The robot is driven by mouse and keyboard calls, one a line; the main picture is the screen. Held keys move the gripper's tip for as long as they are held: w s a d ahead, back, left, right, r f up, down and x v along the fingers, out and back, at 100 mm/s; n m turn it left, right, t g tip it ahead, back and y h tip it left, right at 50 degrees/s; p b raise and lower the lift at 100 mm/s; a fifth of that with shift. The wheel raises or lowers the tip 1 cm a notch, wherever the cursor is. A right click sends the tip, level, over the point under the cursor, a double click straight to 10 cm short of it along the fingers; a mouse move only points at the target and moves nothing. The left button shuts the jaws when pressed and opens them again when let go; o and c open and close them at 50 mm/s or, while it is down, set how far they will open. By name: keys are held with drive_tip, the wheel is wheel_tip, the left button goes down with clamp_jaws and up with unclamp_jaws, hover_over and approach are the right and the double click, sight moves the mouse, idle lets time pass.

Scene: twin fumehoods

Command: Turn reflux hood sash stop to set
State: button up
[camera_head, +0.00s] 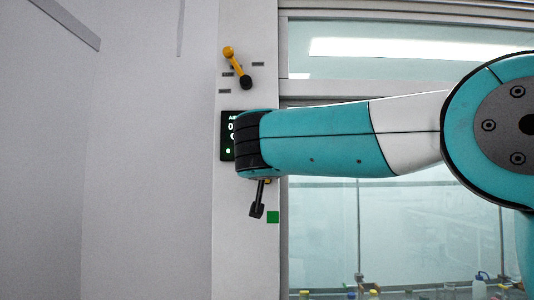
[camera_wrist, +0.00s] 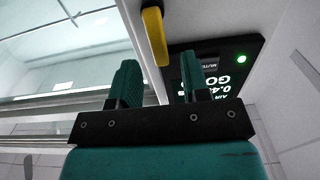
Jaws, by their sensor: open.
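In the wrist view, a yellow lever (camera_wrist: 154,35) hangs from the top edge, its near end rounded. My gripper (camera_wrist: 158,63) is open, with one green-padded finger on each side of the lever's line. I cannot tell whether the lever is between the pads in depth; no contact shows. In the head view, my teal wrist covers most of this spot. Below it a dark block on a thin stem (camera_head: 257,210) shows, with a small yellow bit above; I cannot tell if the block is my gripper's or the lever's. No other part of the lever shows there.
A second yellow lever (camera_head: 235,62) with a black hub sits higher on the post, tilted up-left. A black display (camera_head: 227,152) with a green light is partly behind my wrist; it also shows in the wrist view (camera_wrist: 215,75). Hood glass is right.

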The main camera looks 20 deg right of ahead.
drive_tip(key=shift+p+x, duration=0.3)
drive_tip(key=shift+x, duration=0.75)
clamp_jaws()
